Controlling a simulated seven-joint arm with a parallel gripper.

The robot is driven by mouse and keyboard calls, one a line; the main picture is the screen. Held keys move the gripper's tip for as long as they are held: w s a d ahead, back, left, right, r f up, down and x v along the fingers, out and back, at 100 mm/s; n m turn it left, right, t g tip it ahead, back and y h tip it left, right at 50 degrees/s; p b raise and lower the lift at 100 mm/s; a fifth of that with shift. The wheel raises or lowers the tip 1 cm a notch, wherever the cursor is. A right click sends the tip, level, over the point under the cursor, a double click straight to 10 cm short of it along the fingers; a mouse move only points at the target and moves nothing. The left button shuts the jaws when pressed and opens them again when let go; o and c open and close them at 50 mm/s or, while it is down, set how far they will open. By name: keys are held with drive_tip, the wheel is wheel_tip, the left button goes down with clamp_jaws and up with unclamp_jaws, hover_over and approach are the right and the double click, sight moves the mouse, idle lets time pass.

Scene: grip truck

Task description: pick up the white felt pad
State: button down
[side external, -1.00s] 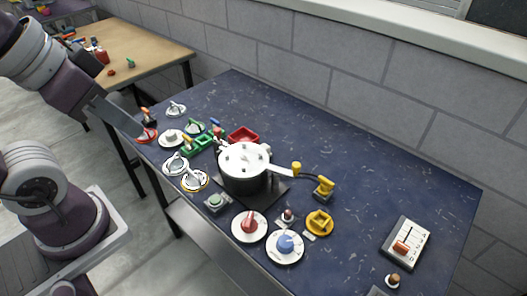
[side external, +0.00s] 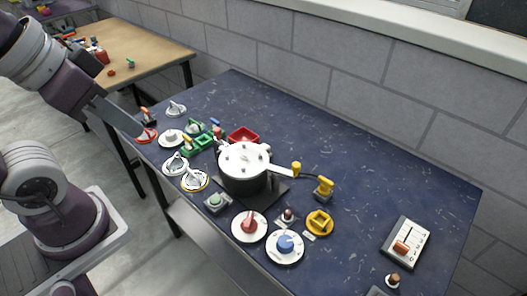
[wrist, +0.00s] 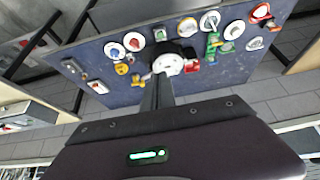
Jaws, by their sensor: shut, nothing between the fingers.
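My gripper (side external: 138,130) is at the left end of the blue table in the side view, above or beside a red-ringed knob. In the wrist view my gripper (wrist: 158,90) shows as narrow dark fingers, shut and empty. I cannot pick out the white felt pad with certainty. A small pale flat piece (side external: 310,236) lies beside the yellow knob in the side view, far to the right of my gripper. It is too small to tell whether it is the pad.
A pot with a white lid (side external: 243,155) and long handle stands mid-table on a dark plate. Around it are several round knobs, a red tray (side external: 243,134) and a yellow connector (side external: 323,187). A slider box (side external: 405,243) sits at right.

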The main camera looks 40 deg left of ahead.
drive_tip(key=c, duration=1.2)
unclamp_jaws()
drive_tip(key=shift+c, duration=0.2)
drive_tip(key=m+g+y, duration=0.1)
drive_tip(key=m+g, duration=0.5)
drive_tip(key=m, duration=1.2)
hover_over(264, 147)
drive_tip(key=f, duration=2.4)
drive_tip(key=shift+s+d+f, duration=0.1)
drive_tip(key=shift+d+f, duration=0.2)
drive_tip(key=shift+d, duration=0.05)
drive_tip(key=f, duration=0.7)
drive_tip(key=shift+w+a+f, duration=0.15)
drive_tip(key=shift+w+a, duration=0.05)
drive_tip(key=shift+a, duration=0.2)
